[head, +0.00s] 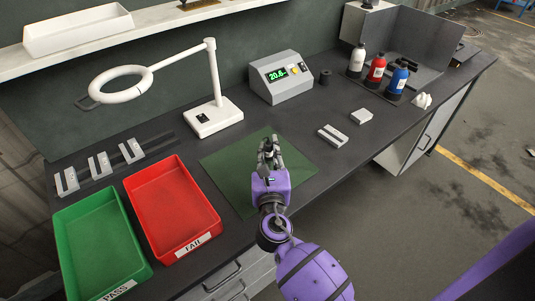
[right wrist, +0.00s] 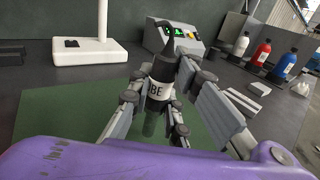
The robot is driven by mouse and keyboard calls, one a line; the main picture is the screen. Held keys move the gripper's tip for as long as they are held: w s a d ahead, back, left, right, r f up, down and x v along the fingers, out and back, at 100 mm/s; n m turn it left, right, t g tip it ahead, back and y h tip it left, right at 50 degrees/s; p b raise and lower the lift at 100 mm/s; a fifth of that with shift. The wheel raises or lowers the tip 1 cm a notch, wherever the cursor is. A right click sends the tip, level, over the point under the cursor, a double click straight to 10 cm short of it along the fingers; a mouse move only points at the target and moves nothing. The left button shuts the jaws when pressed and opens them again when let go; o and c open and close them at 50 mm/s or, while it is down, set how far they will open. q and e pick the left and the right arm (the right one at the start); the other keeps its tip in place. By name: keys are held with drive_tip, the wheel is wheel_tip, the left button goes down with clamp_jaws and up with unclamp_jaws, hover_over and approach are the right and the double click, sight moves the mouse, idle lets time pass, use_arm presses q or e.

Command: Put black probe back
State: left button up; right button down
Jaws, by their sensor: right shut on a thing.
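The black probe (right wrist: 161,88) is upright between the fingers of my right gripper (right wrist: 165,100), in the right wrist view. It has a dark tapered top and a white label band, on which the letters "BE" show. In the head view the right gripper (head: 269,152) is over the green mat (head: 225,165), shut on the probe, whose outline is hard to make out there. A small black cylinder (head: 325,77), possibly a holder, stands right of the grey meter (head: 281,77) with a green display. My left gripper is not in view.
A white ring lamp (head: 212,117) stands behind the mat. Red (head: 172,208) and green (head: 100,245) trays are at left. Grey blocks (head: 333,136) lie right of the mat. White, red (head: 376,68) and blue bottles stand at the back right. Bare table separates mat and meter.

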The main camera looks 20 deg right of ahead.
drive_tip(key=shift+f, duration=0.7)
drive_tip(key=shift+r, duration=0.15)
drive_tip(key=shift+f, duration=0.3)
drive_tip(key=c, duration=1.6)
unclamp_jaws()
drive_tip(key=shift+c, duration=0.2)
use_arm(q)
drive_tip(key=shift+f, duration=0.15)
use_arm(e)
drive_tip(key=shift+r, duration=0.1)
